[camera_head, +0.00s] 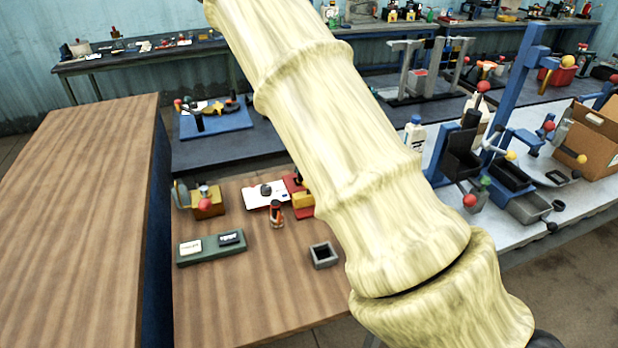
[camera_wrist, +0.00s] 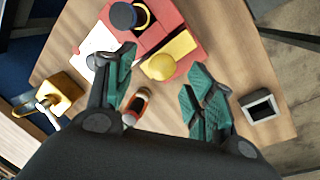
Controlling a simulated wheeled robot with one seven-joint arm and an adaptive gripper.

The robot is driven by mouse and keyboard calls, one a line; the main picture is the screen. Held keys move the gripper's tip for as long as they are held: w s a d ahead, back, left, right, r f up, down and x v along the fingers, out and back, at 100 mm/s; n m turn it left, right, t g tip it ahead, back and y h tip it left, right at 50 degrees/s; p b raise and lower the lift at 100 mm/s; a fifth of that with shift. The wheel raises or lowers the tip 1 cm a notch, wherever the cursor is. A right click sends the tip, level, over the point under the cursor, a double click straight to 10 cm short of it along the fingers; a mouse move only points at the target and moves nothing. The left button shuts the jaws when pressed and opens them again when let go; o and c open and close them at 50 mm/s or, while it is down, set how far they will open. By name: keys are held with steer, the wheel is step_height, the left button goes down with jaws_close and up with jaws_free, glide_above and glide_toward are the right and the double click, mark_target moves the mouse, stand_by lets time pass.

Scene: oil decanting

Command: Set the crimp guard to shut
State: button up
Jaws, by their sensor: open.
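A red fixture (camera_wrist: 177,14) with a yellow part (camera_wrist: 170,58) stands on the wooden table at the top of the wrist view. The yellow part looks like the crimp guard, with a rounded end towards my gripper; I cannot tell whether it is open or shut. A dark round piece (camera_wrist: 124,15) sits at the fixture's left. In the head view, my arm partly hides the red fixture (camera_head: 296,184) and its yellow part (camera_head: 303,200). My gripper (camera_wrist: 158,80) is open and empty, its teal fingers apart below the yellow part. It does not show in the head view.
A small orange-and-black item (camera_head: 276,213) stands before the fixture, beside a white plate (camera_head: 258,198). A brass block with a red knob (camera_head: 207,203) is left, a green tray (camera_head: 211,246) nearer, and a grey square cup (camera_head: 323,256) at right. The table's front is clear.

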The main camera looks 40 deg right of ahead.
step_height(320, 180, up, 8)
steer(key=s, duration=0.1)
steer(key=shift+s+d, duration=0.2)
stand_by(0.5)
